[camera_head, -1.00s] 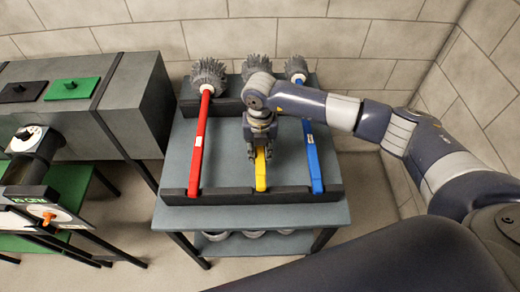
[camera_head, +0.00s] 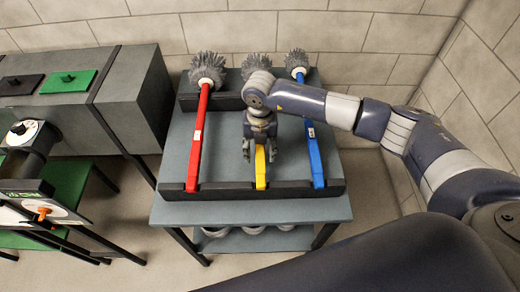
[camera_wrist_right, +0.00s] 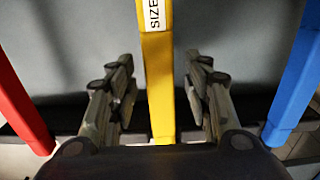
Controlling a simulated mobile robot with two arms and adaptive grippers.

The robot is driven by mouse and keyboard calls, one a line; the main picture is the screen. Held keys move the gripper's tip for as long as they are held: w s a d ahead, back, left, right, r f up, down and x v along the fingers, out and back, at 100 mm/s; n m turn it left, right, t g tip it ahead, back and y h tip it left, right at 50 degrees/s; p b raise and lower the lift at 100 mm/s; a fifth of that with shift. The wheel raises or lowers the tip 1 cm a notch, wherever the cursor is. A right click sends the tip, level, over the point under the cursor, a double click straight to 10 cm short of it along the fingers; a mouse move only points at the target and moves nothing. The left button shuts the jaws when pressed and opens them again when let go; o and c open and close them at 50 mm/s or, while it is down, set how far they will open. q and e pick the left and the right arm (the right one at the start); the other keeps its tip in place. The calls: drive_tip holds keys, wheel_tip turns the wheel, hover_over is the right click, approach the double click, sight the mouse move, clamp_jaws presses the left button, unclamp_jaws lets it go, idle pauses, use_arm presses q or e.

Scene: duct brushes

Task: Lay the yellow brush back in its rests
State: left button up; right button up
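The yellow brush (camera_head: 260,168) lies between the red and blue brushes, its handle end in a notch of the front rest (camera_head: 225,190). Its grey bristle head (camera_head: 256,64) shows at the back rest (camera_head: 222,101), partly hidden behind my right arm. My right gripper (camera_head: 260,155) is over the yellow handle. In the right wrist view the yellow handle (camera_wrist_right: 158,80) passes between the two fingers (camera_wrist_right: 158,100), with a gap on both sides, so the gripper is open. A white size label shows on the handle. My left gripper is not in view.
A red brush (camera_head: 198,140) lies to the left and a blue brush (camera_head: 313,140) to the right, both across the rests. A grey duct (camera_head: 130,90) and a green-topped stand (camera_head: 62,180) are at the left. Tiled walls close off the back and right.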

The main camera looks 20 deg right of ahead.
drive_tip(key=shift+r, duration=0.1)
wheel_tip(320, 180, up, 12)
idle(0.5)
